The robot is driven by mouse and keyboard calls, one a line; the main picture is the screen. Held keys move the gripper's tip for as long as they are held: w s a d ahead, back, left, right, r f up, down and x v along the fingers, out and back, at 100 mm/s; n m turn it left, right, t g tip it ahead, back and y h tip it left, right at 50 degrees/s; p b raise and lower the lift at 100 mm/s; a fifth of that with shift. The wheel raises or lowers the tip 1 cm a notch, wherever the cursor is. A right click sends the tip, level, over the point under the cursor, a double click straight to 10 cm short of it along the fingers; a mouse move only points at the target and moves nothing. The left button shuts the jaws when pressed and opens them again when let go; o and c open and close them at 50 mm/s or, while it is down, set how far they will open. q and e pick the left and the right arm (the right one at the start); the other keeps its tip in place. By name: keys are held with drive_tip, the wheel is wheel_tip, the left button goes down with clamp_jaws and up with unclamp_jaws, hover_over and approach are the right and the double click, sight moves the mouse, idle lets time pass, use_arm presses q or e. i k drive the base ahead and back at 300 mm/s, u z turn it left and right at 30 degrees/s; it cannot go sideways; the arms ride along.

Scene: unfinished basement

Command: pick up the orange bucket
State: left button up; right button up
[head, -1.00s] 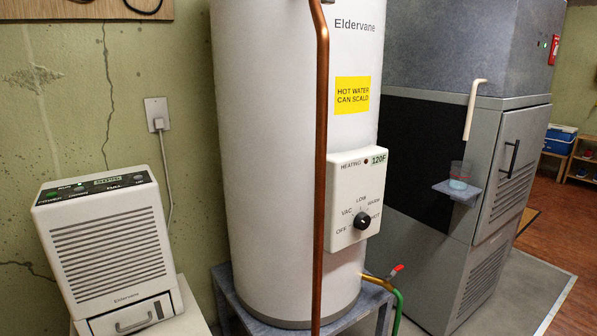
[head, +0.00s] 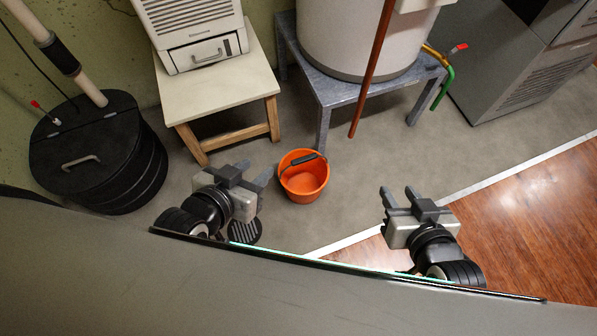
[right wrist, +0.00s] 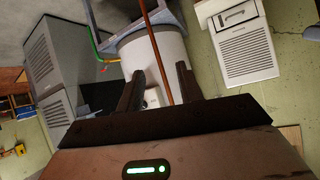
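The orange bucket (head: 304,177) stands upright on the grey floor in the middle of the head view, with a dark grip on its handle lying across the rim. My left gripper (head: 252,171) is just left of the bucket, open and empty, with its fingers apart; I cannot tell whether it touches the bucket. My right gripper (head: 400,191) is to the right of the bucket and well apart from it, open and empty. In the right wrist view its two fingers (right wrist: 158,88) also stand apart with nothing between them. The bucket does not show in that view.
A wooden stool (head: 215,88) holding a dehumidifier (head: 192,30) stands behind and left of the bucket. The water heater's metal stand (head: 360,92) is behind it, with a copper pipe (head: 372,68). A black lidded sump basin (head: 97,150) is at left. Floor right of the bucket is clear.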

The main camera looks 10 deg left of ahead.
sight(303, 173)
drive_tip(key=u, duration=0.45)
drive_tip(key=k, duration=1.05)
drive_tip(key=u, duration=1.1)
drive_tip(key=i, duration=1.15)
drive_tip(key=z, duration=1)
drive_tip(key=i, duration=0.8)
drive_tip(key=z, duration=0.75)
